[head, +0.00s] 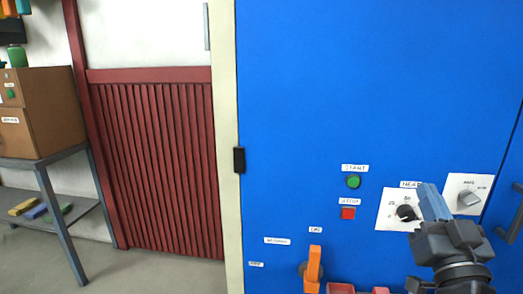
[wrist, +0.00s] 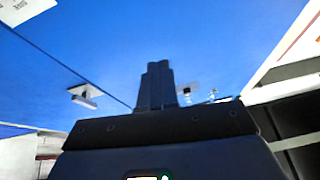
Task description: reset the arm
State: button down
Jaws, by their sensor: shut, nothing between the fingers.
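My gripper (head: 433,203) is at the lower right of the head view, in front of the blue panel (head: 330,90). Its blue fingers are together with nothing between them. In the head view the fingers overlap the right side of the black heat knob (head: 408,213) and its white plate; I cannot tell whether they touch. In the wrist view the shut fingers (wrist: 158,72) point up against blue panel, with nothing held. Right of the gripper, a grey knob (head: 469,199) sits on another white plate.
A green start button (head: 353,182) and a red stop button (head: 348,213) are left of the knobs. An orange handle (head: 313,265) sticks out lower down. A shelf (head: 70,158) with boxes stands far left. Open floor (head: 150,275) lies before the red slatted door (head: 155,160).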

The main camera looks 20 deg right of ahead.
jog(key=s+a+f+n+g+y, duration=0.2)
jog(key=s+a+f+y, duration=0.4)
jog(key=s+a+f, duration=0.6)
jog(key=s+a+f+n+g+y, duration=0.1)
jog(key=s+a+f+n+y, duration=0.1)
jog(key=s+a, duration=0.2)
jog(key=s+a+f+n+g+y, duration=0.2)
jog(key=s+a, duration=0.3)
jog(key=s, duration=0.6)
jog(key=shift+f+n+y, duration=0.5)
jog(key=shift+f+y, duration=0.15)
jog(key=shift+y, duration=0.05)
